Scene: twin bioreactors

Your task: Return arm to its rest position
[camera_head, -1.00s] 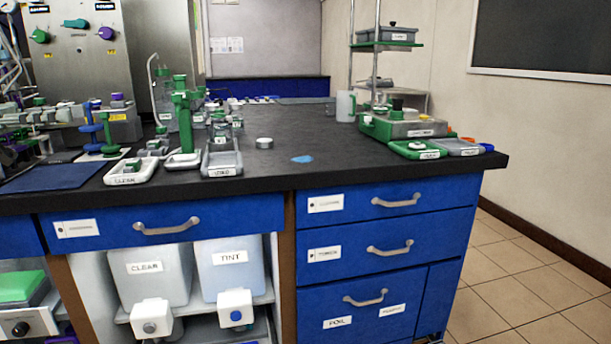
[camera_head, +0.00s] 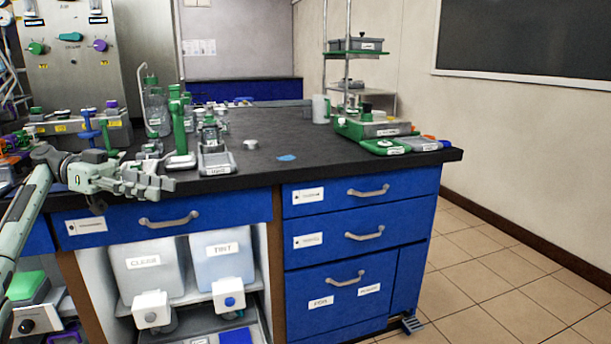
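My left gripper (camera_head: 150,186) shows in the head view at the left, with its arm coming in from the left edge. It is in front of the bench's front edge, above the drawer with the wide handle. I see it from the side and cannot tell whether its fingers are apart or closed. No held object is visible in it. It hides the part of the bench where a white tray stood. My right gripper is not in view.
The black benchtop (camera_head: 330,165) carries a green stand (camera_head: 180,130), a grey tray (camera_head: 218,163) and a green-and-grey device (camera_head: 375,128). Blue drawers (camera_head: 360,215) stand below, with CLEAR (camera_head: 145,270) and TINT (camera_head: 222,255) containers on a shelf. Tiled floor at right is free.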

